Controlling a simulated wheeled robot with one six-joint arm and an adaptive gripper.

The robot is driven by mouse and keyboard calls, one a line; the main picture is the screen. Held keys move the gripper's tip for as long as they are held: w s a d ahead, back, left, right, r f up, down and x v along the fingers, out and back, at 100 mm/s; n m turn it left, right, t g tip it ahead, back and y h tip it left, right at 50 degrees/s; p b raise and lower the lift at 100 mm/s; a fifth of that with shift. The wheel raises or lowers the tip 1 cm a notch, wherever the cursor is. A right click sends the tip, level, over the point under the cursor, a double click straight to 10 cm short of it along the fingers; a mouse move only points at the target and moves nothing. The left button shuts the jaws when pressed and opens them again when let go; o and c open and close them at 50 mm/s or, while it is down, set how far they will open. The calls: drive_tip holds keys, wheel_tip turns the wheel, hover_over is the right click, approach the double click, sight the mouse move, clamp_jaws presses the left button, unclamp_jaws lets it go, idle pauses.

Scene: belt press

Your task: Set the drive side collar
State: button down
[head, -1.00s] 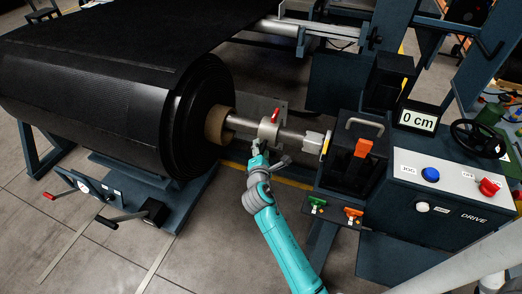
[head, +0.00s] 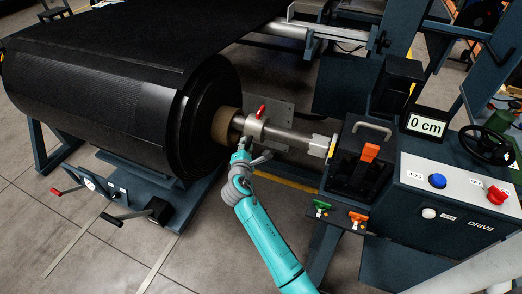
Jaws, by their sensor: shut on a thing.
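The drive side collar (head: 254,127) is a pale metal ring with a red lever (head: 261,111) on top. It sits around the steel shaft (head: 288,139), close to the roll's brown core (head: 226,125); I cannot tell whether it touches the core. My gripper (head: 244,144) is at the collar's lower left side and shut on it, though the fingertips are small and partly hidden. The shaft's right end sits at a pale squared block (head: 320,146) by the drive unit.
The large black belt roll (head: 150,110) fills the left. The drive cabinet (head: 455,190) with buttons, a handwheel (head: 484,145) and a display (head: 426,122) reading 0 cm stands at right. An orange lever (head: 370,151) stands on the drive housing.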

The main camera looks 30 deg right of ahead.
drive_tip(key=w+a, duration=0.3)
drive_tip(key=w, duration=0.2)
drive_tip(key=shift+a, duration=0.2)
drive_tip(key=c, duration=0.9)
unclamp_jaws()
drive_tip(key=shift+w, duration=0.15)
drive_tip(key=shift+c, duration=0.2)
drive_tip(key=shift+a, duration=0.1)
drive_tip(key=v, duration=1.2)
